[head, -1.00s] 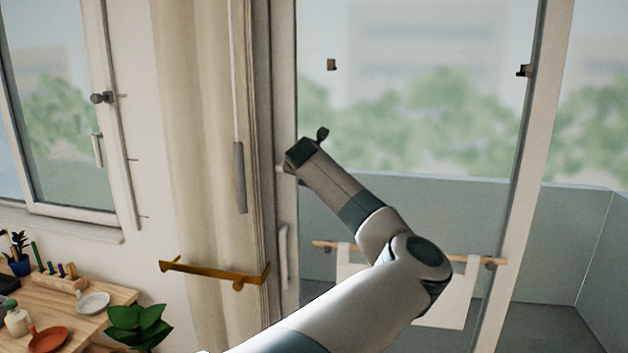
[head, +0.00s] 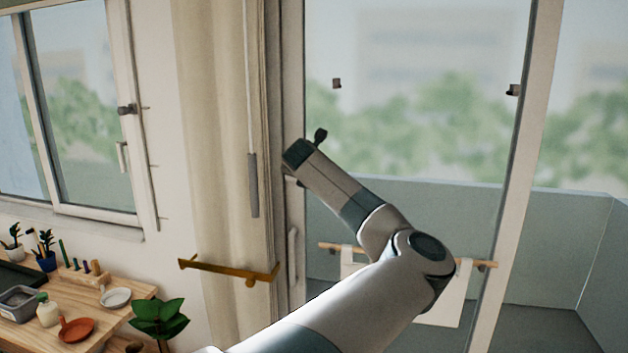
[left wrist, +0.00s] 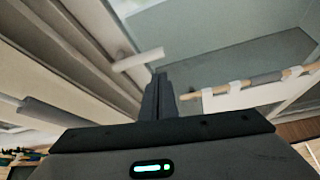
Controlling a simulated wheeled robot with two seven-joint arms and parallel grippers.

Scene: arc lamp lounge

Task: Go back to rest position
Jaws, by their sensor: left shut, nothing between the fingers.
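My left arm (head: 340,305) reaches up from the bottom of the head view and bends back to the left at its elbow. My left gripper (head: 297,153) is at its end, raised in front of the door frame beside the curtain; its fingers are not clear there. In the left wrist view the two dark fingers (left wrist: 158,98) are together with nothing between them. My right gripper is in neither view.
A beige curtain (head: 215,150) and a brass-coloured bar (head: 228,270) are left of the arm. A glass door with a towel rail (head: 330,248) stands behind it.

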